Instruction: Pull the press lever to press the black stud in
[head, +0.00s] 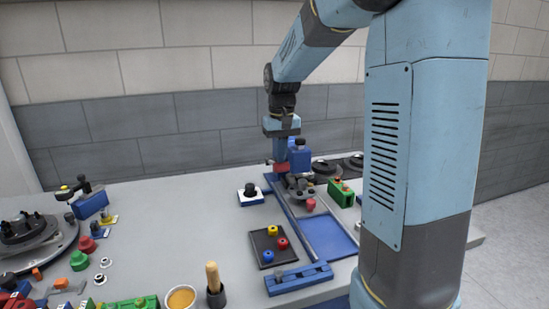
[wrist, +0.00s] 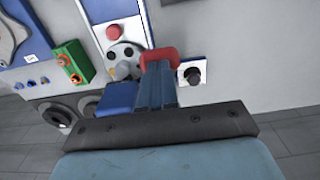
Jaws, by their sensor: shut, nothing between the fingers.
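My gripper (head: 280,168) points down at the back of the blue-edged fixture. Its fingers are together, with nothing held between them. A red rounded piece (wrist: 158,55) shows right at the fingertips in the wrist view. I cannot tell whether it is the press lever's grip or part of the fingers. A blue upright block (head: 299,156), perhaps the press body, stands just right of the gripper; the lever is not clearly distinguishable. A black round stud-like part (head: 250,188) sits on a white-topped blue block to the left; it also shows in the wrist view (wrist: 192,74). I cannot tell whether it is the task's stud.
A red knob (head: 311,204) stands on the grey fixture in front of the gripper. A green block (head: 341,192) is to its right. A dark tray (head: 262,236) with coloured pieces lies in front. The bench's left middle is fairly clear.

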